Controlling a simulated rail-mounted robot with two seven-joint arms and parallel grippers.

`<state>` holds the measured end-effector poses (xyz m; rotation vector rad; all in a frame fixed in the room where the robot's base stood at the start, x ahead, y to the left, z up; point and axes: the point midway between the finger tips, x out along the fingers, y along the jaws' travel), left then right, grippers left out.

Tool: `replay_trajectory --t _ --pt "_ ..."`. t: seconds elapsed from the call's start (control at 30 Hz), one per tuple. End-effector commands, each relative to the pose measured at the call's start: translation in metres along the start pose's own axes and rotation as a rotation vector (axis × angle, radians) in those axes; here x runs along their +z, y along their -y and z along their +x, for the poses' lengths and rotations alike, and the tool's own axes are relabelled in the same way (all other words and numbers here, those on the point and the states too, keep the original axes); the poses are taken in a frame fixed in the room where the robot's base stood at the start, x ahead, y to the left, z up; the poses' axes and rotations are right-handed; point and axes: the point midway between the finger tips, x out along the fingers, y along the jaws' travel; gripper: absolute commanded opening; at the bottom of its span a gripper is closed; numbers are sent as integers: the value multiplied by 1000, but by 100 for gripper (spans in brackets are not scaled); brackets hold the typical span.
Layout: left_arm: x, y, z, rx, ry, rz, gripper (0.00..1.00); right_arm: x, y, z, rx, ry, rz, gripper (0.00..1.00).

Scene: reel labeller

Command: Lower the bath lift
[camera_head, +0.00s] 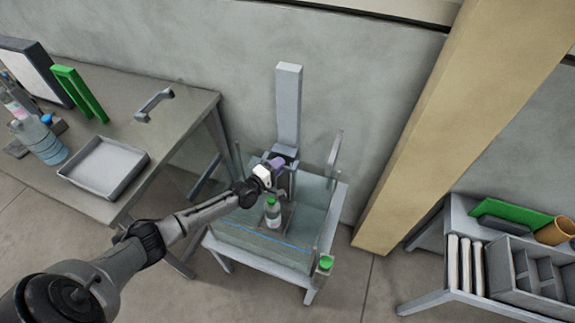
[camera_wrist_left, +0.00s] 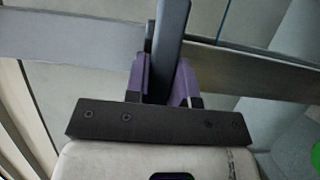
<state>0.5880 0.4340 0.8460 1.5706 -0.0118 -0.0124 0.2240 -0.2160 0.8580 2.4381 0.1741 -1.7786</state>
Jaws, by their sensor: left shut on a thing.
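The bath (camera_head: 262,246) is a clear-walled tank on a pale grey stand, with a blue line along its front. A tall grey lift column (camera_head: 288,105) rises behind it. My left gripper (camera_head: 279,163) is above the bath in front of the column. In the left wrist view its purple fingers (camera_wrist_left: 163,85) are shut on a dark upright bar (camera_wrist_left: 170,35), which looks like the lift handle. A bottle with a green cap (camera_head: 273,212) stands upright below the gripper, at the bath. Its base is hard to make out. My right gripper is not in view.
A green-topped knob (camera_head: 325,263) sits at the stand's front right corner. The left table holds a grey tray (camera_head: 104,166), bottles (camera_head: 40,141) and a green rack (camera_head: 80,94). A tan post (camera_head: 435,115) stands right of the bath, before a shelf with a divided box (camera_head: 525,268).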

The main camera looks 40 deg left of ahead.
Motion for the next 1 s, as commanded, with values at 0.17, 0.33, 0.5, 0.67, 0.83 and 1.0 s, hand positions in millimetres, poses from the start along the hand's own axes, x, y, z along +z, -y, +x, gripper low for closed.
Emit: replay_trajectory --t 0.17,0.33,0.5,0.67,0.83,1.0 --pt "1 -1 0 -1 3 0 0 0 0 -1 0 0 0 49" --pt "2 -1 1 0 3 0 36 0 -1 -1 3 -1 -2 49" --pt "2 -1 1 0 3 0 49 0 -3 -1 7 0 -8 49" --pt "2 -1 1 0 3 0 49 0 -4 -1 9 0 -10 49" --pt "2 -10 1 1 3 0 49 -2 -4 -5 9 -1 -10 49" --pt "2 -38 1 3 2 -3 49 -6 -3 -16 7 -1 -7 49"
